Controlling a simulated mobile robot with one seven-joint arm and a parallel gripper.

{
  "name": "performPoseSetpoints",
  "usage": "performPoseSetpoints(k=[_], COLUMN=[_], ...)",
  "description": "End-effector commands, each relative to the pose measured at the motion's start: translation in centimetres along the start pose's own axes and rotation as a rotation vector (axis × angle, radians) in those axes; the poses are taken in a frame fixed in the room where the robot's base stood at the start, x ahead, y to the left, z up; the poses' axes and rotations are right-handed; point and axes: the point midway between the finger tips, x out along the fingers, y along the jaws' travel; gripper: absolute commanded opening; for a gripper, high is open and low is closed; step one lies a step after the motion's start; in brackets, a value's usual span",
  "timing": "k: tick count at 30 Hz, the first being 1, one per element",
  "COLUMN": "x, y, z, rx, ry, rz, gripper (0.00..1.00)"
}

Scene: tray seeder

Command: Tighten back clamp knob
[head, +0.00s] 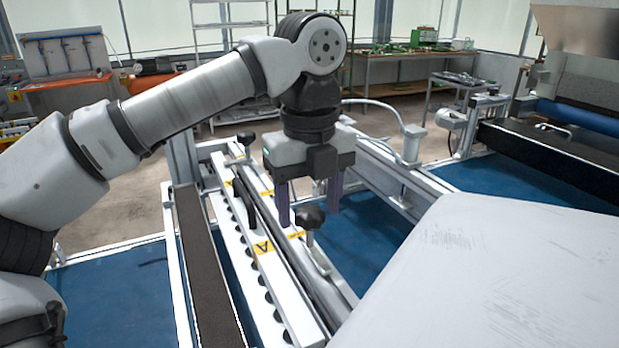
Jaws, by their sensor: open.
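A black clamp knob (311,217) stands on a metal post beside the white rail (263,262), near the middle of the head view. A second black knob (246,139) stands farther away, at the far end of the same rail. My gripper (309,208) points straight down with its two purple fingers spread and nothing visible between them. In the picture its fingertips sit either side of the nearer knob's top; I cannot tell the gap in depth. The farther knob is to the left of and behind my gripper.
A black-topped bar (209,265) runs left of the rail. A large pale panel (490,275) fills the lower right. A grey metal frame (400,176) and a blue surface (372,235) lie right of my gripper. Shelves and benches (410,68) stand at the back.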

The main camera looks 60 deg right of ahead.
Motion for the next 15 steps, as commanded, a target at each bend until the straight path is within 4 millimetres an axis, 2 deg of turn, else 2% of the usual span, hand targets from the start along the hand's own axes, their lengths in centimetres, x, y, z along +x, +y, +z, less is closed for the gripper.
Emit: performPoseSetpoints(k=[4, 13, 15], x=[0.00, -0.02, -0.03], y=[0.00, 0.00, 0.00], z=[0.00, 0.00, 0.00], rx=[0.000, 0.000, 0.000], ry=[0.000, 0.000, 0.000], rz=[0.000, 0.000, 0.000], gripper=[0.58, 0.18, 0.14])
